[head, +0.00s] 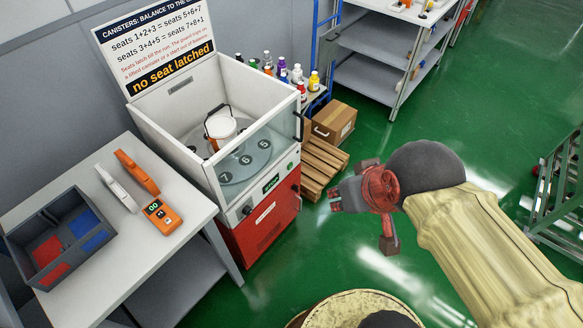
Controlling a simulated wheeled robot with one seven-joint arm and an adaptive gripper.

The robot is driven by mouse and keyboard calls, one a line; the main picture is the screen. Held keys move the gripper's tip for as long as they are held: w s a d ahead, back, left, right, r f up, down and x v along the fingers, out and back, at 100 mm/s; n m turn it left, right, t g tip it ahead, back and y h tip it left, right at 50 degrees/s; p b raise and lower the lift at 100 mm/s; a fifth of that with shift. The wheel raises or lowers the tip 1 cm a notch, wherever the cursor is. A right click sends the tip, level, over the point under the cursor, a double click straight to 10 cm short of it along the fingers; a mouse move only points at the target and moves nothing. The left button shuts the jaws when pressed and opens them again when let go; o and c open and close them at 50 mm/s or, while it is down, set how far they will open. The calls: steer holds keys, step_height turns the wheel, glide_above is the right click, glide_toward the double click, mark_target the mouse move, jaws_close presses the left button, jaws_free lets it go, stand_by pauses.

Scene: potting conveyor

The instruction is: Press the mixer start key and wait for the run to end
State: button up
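The mixer (265,225) is a white cabinet with a red lower front. Its open-topped tub holds a turntable (246,160) with numbered seats; 5, 6 and 7 are readable. A white canister (221,128) with a wire handle and an orange band stands on it. A clear guard panel (268,148) is at the tub's front. The front strip has a dark knob (247,210), a small green-lit display (270,184) and a small green spot (290,166); I cannot tell which is the start key. My gripper (342,196) hangs right of the mixer, apart from it; its opening is unclear.
The sign (160,45) reads "no seat latched". A left table (115,245) bears a divided bin (30,250), an orange handheld device (161,216) and two handled tools. A pallet (318,168), carton (335,120) and bottles stand behind right. Green floor is clear around my gripper.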

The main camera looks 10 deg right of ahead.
jaws_close()
stand_by(1.3)
